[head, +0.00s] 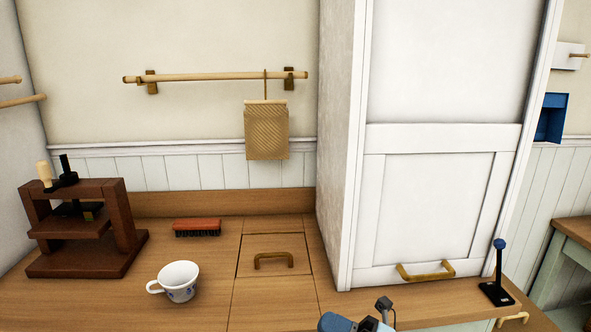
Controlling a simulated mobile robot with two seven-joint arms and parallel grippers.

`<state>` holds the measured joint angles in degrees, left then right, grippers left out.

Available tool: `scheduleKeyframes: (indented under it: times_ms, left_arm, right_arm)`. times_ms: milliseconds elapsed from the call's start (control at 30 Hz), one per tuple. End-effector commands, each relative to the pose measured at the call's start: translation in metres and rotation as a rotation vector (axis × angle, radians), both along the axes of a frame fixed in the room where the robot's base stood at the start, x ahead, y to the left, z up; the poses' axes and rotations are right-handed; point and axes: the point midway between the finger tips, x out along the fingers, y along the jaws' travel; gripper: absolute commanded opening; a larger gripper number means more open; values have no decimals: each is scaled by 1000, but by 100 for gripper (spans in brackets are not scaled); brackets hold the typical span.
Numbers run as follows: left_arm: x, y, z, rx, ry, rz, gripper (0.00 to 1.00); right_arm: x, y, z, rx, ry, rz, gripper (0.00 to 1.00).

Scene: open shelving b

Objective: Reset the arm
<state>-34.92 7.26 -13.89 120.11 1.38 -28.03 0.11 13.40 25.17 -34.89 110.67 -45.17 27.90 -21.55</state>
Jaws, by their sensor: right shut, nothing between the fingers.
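My right gripper (384,306) shows at the bottom edge of the head view, right of centre, with a blue-grey part of my arm beside it. Only a small part is in the picture. It is shut and empty, in front of the wooden counter (205,310) and below the white cabinet. Its lower part is cut off by the frame. My left gripper is not in view.
A white cup (180,283), a red-backed brush (197,227) and a dark wooden press (85,225) stand on the counter. A hatch (274,243) has a brass handle. A tall white cabinet (440,190) and a blue-knobbed lever (499,270) stand at right. A woven piece (266,133) hangs from a rail.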

Motion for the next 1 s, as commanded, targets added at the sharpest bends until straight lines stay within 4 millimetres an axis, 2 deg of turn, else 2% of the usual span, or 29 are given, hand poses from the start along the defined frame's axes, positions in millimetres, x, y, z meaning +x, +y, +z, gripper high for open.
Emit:
scheduleKeyframes:
  times_ms: [33,167,267,400,500,700,800,833,1000]
  left_arm:
    - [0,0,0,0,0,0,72]
    - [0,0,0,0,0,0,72]
    - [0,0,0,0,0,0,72]
    - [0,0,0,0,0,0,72]
    - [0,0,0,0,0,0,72]
    - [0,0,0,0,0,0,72]
    - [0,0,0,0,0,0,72]
    - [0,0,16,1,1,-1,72]
    - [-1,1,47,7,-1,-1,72]
  right_arm:
    - [-3,-7,-14,98,152,-58,0]
    - [-8,-34,-58,333,546,-215,0]
    - [-22,-59,-103,501,854,-338,0]
    - [-56,-87,-168,693,1229,-491,0]
    - [-85,-101,-205,796,1438,-576,0]
    - [-146,-118,-260,956,1768,-717,0]
    - [-178,-123,-281,1024,1910,-780,0]
    - [-173,-124,-263,1019,1897,-773,0]
    - [-172,-125,-233,1007,1882,-776,0]
